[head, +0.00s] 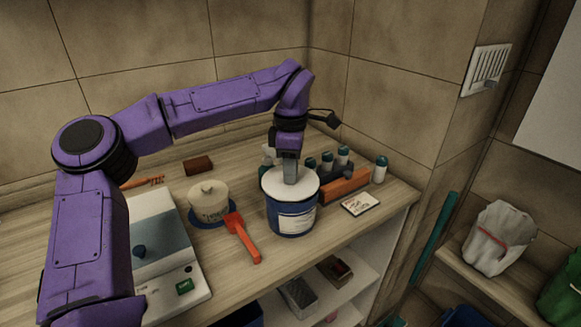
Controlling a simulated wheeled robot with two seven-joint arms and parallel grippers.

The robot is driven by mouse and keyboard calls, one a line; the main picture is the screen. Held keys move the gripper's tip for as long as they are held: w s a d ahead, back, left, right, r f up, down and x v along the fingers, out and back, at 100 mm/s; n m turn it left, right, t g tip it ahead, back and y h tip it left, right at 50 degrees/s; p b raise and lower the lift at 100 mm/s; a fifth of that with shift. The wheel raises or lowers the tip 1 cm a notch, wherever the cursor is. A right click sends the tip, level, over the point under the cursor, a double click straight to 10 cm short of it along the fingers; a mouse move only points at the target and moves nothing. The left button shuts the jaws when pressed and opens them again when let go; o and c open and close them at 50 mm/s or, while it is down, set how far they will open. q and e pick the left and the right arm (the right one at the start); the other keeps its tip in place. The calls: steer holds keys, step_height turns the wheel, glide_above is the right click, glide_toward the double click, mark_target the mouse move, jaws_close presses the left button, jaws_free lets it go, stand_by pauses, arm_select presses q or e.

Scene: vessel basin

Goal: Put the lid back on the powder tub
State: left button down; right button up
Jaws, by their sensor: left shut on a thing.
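The powder tub (290,219), blue with a white label, stands on the wooden counter near the front right. A round white lid (272,187) covers the tub's mouth, level or nearly so. I cannot tell whether it is fully seated on the rim or a little above it. My left gripper (290,177) points straight down over the tub and is shut on the lid near its middle. The fingertips and whatever they pinch are hard to make out. My right gripper is out of view.
A cream lidded pot (208,201) and a red scoop-like tool (242,238) are left of the tub. A scale-like device (168,255) is further left. An orange-red box (345,186), small teal-capped bottles (381,169) and a card (360,204) are at right.

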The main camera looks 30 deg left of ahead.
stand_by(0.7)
arm_select(q)
steer(key=shift+w+p, duration=0.1)
steer(key=shift+p, duration=0.25)
steer(key=shift+f, duration=0.2)
stand_by(0.7)
steer(key=shift+p, duration=0.6)
steer(key=shift+c, duration=1.8)
jaws_free()
